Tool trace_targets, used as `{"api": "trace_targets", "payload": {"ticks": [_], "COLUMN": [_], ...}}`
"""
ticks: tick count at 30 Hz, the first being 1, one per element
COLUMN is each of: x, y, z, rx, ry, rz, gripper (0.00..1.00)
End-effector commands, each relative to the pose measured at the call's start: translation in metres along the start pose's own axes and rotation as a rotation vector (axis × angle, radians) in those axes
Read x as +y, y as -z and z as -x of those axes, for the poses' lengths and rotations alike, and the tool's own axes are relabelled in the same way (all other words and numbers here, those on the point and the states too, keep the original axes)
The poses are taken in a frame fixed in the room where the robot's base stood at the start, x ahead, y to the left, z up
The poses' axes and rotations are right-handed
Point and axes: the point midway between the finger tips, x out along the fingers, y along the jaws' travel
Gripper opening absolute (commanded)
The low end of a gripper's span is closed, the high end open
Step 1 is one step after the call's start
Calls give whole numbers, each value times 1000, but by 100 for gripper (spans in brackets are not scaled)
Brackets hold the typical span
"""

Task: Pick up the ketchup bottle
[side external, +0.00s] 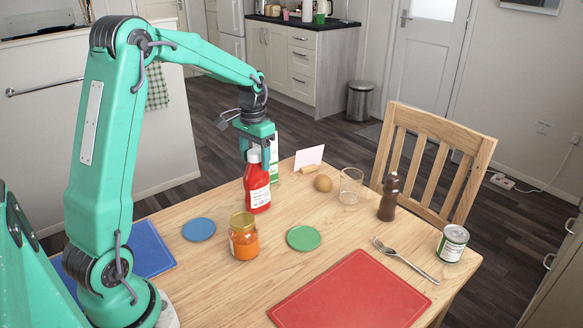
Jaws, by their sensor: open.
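The ketchup bottle (257,192) is red with a white cap and a pale label. It stands upright on the wooden table near its far left edge. My gripper (254,148) is open and points down directly above the bottle in the side external view, close to its cap. One finger shows just left of the cap; the other is hard to make out. I cannot tell whether the fingers are around the cap or in front of or behind it. The bottle stands free of any visible grip.
A white and green carton (274,163) stands close behind the bottle. An orange jar (243,242), a blue disc (199,229) and a green disc (303,238) lie nearer. An egg (323,183), a glass (350,187) and a pepper mill (389,198) stand to the right.

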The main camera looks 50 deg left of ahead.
Motion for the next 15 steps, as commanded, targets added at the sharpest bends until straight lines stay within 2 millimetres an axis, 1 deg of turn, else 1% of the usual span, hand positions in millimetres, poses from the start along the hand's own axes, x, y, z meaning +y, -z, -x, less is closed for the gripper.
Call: {"api": "trace_targets", "payload": {"ticks": [1, 4, 15], "x": [0, 0, 0], "y": [0, 0, 0], "z": [-4, -8, -8], "rx": [-1, -1, 0], "ry": [0, 0, 0], "rz": [0, 0, 0], "gripper": [63, 63, 63]}}
